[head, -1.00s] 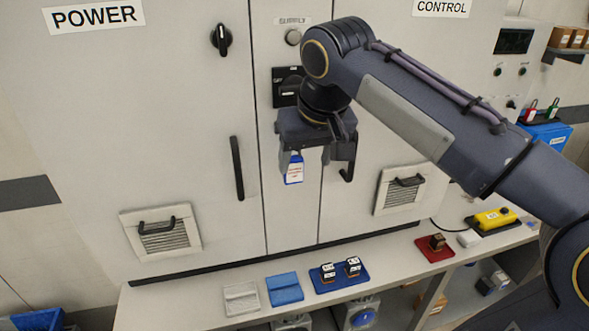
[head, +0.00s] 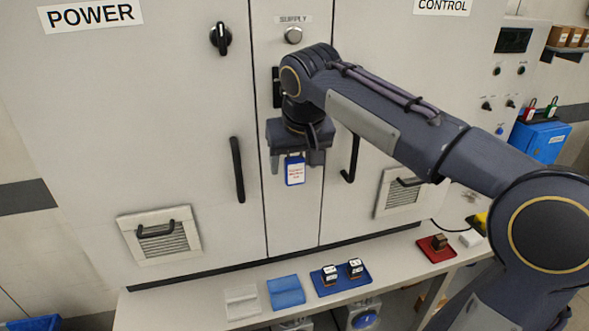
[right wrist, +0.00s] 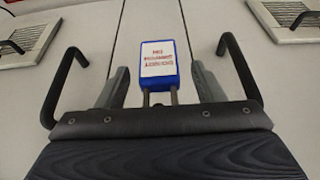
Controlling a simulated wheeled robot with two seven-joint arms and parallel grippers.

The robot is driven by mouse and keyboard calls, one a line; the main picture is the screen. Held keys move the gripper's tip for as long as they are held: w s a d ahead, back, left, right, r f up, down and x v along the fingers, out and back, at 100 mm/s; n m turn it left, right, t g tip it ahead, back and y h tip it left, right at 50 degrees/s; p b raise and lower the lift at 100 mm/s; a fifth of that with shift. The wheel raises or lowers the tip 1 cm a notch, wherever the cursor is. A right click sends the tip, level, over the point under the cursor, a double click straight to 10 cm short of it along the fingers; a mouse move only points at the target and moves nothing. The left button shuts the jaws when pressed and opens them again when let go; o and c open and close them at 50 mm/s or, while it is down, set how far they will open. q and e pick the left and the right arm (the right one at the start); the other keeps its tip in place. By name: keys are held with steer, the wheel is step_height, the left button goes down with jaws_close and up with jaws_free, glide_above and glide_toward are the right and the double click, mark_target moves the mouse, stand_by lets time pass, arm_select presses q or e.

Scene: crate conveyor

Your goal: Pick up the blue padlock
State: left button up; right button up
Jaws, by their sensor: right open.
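The blue padlock (head: 295,172) hangs at the middle of the grey cabinet front and has a white label with red print. In the right wrist view the padlock (right wrist: 158,62) sits between my fingers, its shackle legs running toward the palm. My right gripper (head: 296,163) is at the padlock from above. It is open in the wrist view (right wrist: 161,84), with a visible gap between each finger and the padlock body. What the shackle hangs on is hidden behind the gripper. My left gripper is not in view.
Cabinet door handles (head: 237,170) stick out left and right of the gripper. A bench (head: 205,302) below carries a blue tray (head: 341,281) with two small blocks, a blue cloth-like item (head: 285,290) and a red tray (head: 436,250). A blue box (head: 541,139) with red and green padlocks is at right.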

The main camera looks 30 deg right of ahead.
steer(key=c, duration=1.1)
steer(key=shift+r, duration=0.15)
